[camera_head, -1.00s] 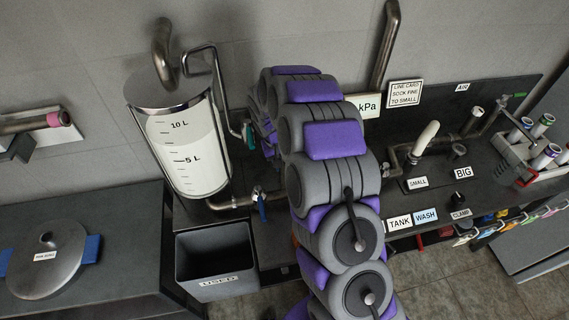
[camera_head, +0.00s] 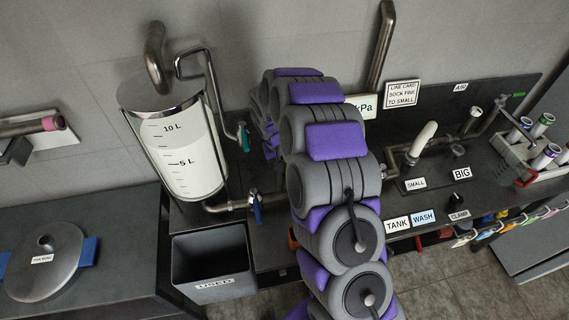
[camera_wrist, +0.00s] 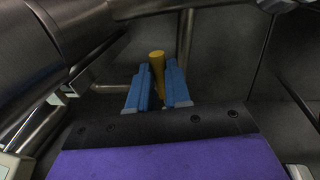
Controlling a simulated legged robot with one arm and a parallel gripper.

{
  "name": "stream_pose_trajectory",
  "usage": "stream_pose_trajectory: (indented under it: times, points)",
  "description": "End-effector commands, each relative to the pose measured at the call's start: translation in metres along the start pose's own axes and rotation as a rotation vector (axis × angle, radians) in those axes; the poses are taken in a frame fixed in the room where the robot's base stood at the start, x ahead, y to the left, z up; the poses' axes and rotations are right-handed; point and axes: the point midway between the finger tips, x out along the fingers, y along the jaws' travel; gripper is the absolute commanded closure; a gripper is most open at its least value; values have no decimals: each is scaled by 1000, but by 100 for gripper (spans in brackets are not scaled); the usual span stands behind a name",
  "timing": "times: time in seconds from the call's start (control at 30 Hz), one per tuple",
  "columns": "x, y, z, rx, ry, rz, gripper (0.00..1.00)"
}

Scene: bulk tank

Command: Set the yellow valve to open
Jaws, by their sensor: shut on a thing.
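The yellow valve handle (camera_wrist: 157,61) shows in the wrist view, upright between the two blue fingers of my gripper (camera_wrist: 158,85). My gripper is shut on it, with the rounded yellow top standing out beyond the fingertips. The lower part of the handle is hidden by the fingers and the purple and black gripper body. In the head view my purple and grey arm hides the gripper and the yellow valve. Which way the valve is set cannot be told.
Metal pipes (camera_wrist: 185,38) run close around the fingers. In the head view a marked tank (camera_head: 184,150) stands left of my arm, with a blue-handled valve (camera_head: 257,209) and a teal handle (camera_head: 243,137) near it. A grey USED bin (camera_head: 213,262) sits below. Labelled controls (camera_head: 462,172) are at right.

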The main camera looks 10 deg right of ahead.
Motion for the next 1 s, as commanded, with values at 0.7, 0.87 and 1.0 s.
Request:
stream_pose_trajectory:
  times: [0.7, 0.87, 1.0]
  points:
    - [-6, -29, -10, 385, -73, 5, 100]
    - [-6, -31, -10, 415, -79, 5, 100]
    - [-6, -31, -10, 414, -79, 5, 100]
